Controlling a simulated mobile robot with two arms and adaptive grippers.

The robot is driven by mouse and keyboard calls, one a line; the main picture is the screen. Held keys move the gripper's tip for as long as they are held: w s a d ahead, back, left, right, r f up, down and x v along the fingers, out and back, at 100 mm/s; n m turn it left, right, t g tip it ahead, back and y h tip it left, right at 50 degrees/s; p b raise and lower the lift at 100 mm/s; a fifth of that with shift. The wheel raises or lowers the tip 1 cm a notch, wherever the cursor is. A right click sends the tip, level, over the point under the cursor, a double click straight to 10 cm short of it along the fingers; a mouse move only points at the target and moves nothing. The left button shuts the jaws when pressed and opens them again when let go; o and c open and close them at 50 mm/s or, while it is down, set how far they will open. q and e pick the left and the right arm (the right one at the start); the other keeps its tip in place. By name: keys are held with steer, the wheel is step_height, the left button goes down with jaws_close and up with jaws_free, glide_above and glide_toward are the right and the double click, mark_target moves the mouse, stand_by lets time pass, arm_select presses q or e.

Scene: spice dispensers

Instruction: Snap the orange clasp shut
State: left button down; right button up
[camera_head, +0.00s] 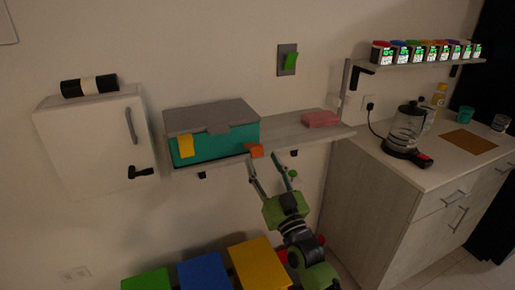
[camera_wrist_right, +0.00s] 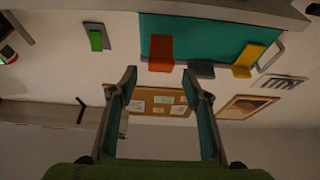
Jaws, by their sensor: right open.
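A teal box (camera_head: 213,146) with a grey lid (camera_head: 212,114) stands on the wall shelf. The orange clasp (camera_head: 256,151) is at the right end of its front, low down, and sticks outward; it also shows in the right wrist view (camera_wrist_right: 161,50). The yellow clasp (camera_head: 186,146) is at the left end of the front and also shows in the right wrist view (camera_wrist_right: 249,58). My right gripper (camera_head: 267,173) is open and empty, below and in front of the orange clasp. In the right wrist view, the clasp appears just beyond its fingertips (camera_wrist_right: 160,75). My left gripper is out of view.
The shelf (camera_head: 290,136) holds a pink block (camera_head: 320,119) at right, with free surface between. A green switch (camera_head: 290,61) is on the wall above. A white cabinet (camera_head: 92,145) hangs at left, and a counter with a kettle (camera_head: 406,130) stands at right.

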mark_target(258, 151)
steer(key=x, duration=0.5)
jaws_close()
